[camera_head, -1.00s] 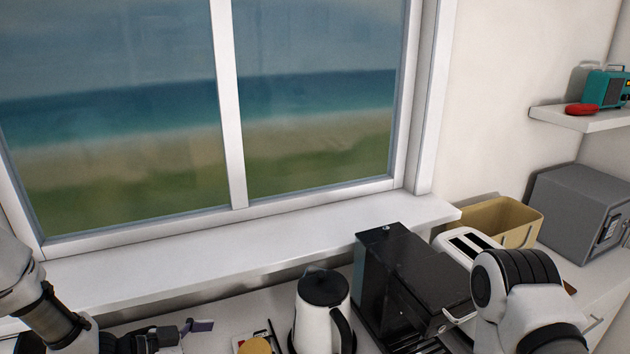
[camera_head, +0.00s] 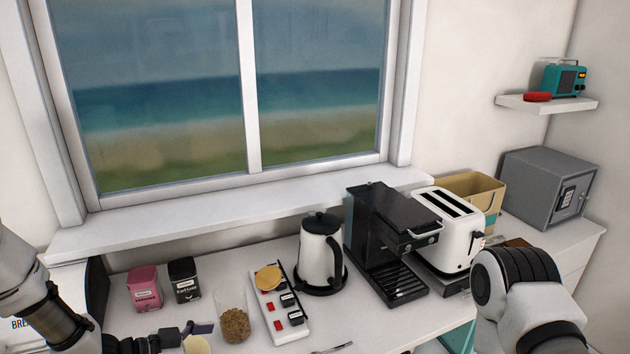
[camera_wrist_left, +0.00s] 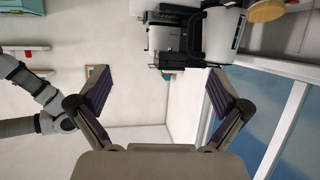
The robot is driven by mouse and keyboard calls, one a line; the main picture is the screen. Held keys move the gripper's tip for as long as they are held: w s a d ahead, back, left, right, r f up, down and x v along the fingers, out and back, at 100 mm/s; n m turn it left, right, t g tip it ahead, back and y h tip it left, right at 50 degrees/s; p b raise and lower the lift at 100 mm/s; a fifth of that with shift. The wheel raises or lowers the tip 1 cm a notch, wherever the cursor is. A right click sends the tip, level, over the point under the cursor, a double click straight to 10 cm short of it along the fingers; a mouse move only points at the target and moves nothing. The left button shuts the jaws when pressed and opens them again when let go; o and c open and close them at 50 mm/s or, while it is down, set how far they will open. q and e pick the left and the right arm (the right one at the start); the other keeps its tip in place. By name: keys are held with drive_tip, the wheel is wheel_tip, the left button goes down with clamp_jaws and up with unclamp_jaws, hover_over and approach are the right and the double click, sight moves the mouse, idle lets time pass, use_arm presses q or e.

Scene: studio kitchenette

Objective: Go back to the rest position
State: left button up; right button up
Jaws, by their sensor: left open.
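My left gripper (camera_head: 203,335) is low in the head view, partly cut off by the bottom edge, in front of the tins on the counter. In the left wrist view, my left gripper (camera_wrist_left: 157,85) has its two purple-padded fingers spread wide with nothing between them. My right arm (camera_head: 528,300) comes in at the lower right of the head view, in front of the counter. Its gripper does not show there.
The counter holds a pink tin (camera_head: 144,288), black tin (camera_head: 185,280), glass jar (camera_head: 235,322), white power strip (camera_head: 288,312), kettle (camera_head: 320,255), coffee machine (camera_head: 385,240), toaster (camera_head: 452,235), tan bin (camera_head: 478,194) and grey safe (camera_head: 550,188). A shelf (camera_head: 548,104) hangs at right.

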use_arm(q)
wheel_tip(320, 180, down, 8)
drive_tip(key=s+n+y, duration=0.2)
drive_tip(key=n+y, duration=0.1)
drive_tip(key=n, duration=0.1)
drive_tip(key=s+a+f+n+g+y+b, duration=0.1)
drive_tip(key=s+a+f+n+g+y, duration=0.15)
drive_tip(key=s+f, duration=0.4)
drive_tip(key=s+a+f+n+g+y, duration=0.2)
drive_tip(key=s+f+y, duration=0.1)
drive_tip(key=s, duration=0.7)
drive_tip(key=s+a+f+n+g+y+b, duration=0.1)
drive_tip(key=s+a+f+n+g+y, duration=0.15)
drive_tip(key=s+f, duration=0.45)
wheel_tip(320, 180, down, 9)
drive_tip(key=s+d+b, duration=0.1)
drive_tip(key=b, duration=0.9)
drive_tip(key=shift+s+r, duration=0.15)
drive_tip(key=shift+s, duration=0.05)
use_arm(e)
wheel_tip(320, 180, down, 12)
drive_tip(key=shift+w+f, duration=0.2)
drive_tip(key=shift+w, duration=0.2)
use_arm(q)
drive_tip(key=shift+w, duration=0.1)
use_arm(e)
drive_tip(key=shift+w, duration=0.1)
